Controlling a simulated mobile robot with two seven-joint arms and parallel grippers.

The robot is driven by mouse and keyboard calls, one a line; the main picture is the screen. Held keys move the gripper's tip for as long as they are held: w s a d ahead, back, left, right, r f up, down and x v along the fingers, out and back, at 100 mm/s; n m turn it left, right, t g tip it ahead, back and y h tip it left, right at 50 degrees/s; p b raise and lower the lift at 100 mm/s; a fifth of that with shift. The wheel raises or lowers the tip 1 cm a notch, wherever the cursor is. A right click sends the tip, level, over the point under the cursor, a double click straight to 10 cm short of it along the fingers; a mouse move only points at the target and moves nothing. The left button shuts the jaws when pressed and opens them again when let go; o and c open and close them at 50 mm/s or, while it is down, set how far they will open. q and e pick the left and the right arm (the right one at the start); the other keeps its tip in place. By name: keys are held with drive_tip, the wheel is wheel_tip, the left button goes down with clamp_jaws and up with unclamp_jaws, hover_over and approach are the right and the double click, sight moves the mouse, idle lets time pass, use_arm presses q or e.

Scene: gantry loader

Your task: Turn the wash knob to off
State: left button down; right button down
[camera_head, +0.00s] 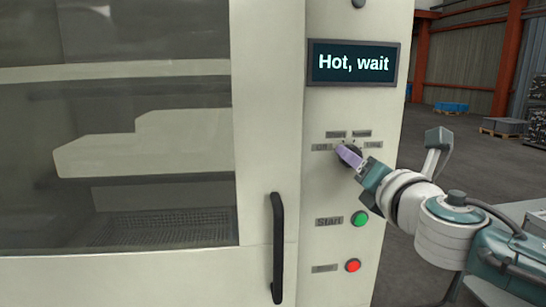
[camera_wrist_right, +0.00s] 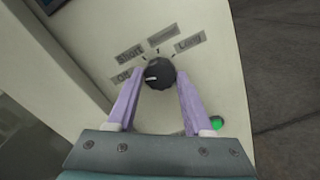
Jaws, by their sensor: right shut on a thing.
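The wash knob (camera_wrist_right: 159,69) is a round dark dial on the pale machine panel, with Off, Short, a third label too small to read, and Long around it. Its white mark lies on its left side and points toward the Off label (camera_wrist_right: 123,78). In the head view the knob is mostly hidden behind my fingers. My right gripper (camera_head: 347,156) has its lavender fingers on either side of the knob and is shut on it. My left gripper is in neither view.
A display (camera_head: 353,63) above the knob reads "Hot, wait". Below the knob are a green Start button (camera_head: 359,218) and a red button (camera_head: 353,265). A black door handle (camera_head: 278,248) stands out to the left, beside the windowed door.

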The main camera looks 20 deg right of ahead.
idle(0.3)
drive_tip(key=shift+c, duration=1.4)
unclamp_jaws()
drive_tip(key=v, duration=1)
drive_tip(key=shift+b, duration=0.45)
drive_tip(key=shift+d, duration=0.1)
